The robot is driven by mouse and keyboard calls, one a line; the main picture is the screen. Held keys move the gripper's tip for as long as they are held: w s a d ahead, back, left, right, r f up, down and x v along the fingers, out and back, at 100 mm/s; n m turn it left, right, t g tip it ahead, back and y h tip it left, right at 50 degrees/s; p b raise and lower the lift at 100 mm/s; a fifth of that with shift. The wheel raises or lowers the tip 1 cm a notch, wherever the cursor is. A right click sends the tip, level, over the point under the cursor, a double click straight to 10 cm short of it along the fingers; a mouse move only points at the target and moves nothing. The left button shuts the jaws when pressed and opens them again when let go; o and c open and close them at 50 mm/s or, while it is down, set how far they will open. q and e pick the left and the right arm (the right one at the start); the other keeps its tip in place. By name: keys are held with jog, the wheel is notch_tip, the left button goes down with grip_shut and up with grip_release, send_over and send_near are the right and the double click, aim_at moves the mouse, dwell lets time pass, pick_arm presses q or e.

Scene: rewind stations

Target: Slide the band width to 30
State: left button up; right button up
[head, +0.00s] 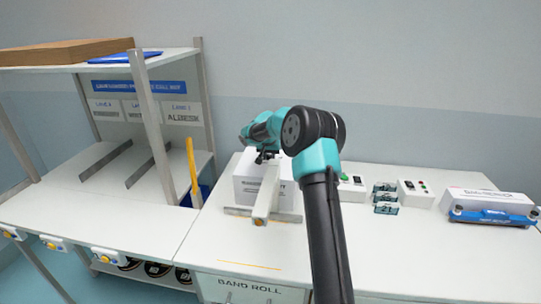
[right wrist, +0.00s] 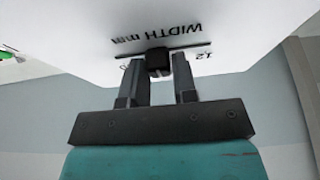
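A white box (head: 262,186) stands on the table in the head view. In the right wrist view its white face (right wrist: 225,25) shows the upside-down label "WIDTH mm", a thin dark slot and "12" near the slot's right end. A black slider knob (right wrist: 159,62) sits about mid-slot. My right gripper (head: 263,157) is at the top of the box. In the right wrist view its two fingers (right wrist: 161,75) are on either side of the knob and look closed on it. A marking at the slot's left end is mostly hidden by a finger. My left gripper is out of view.
Switch boxes (head: 415,193), small stacked items (head: 385,198) and a white-and-blue unit (head: 490,206) are to the right. A shelf rack (head: 150,85) and yellow post (head: 194,172) stand left. The front table is largely clear.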

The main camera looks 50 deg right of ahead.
jog(key=o, duration=0.4)
jog(key=v, duration=1.7)
jog(key=shift+r, duration=0.25)
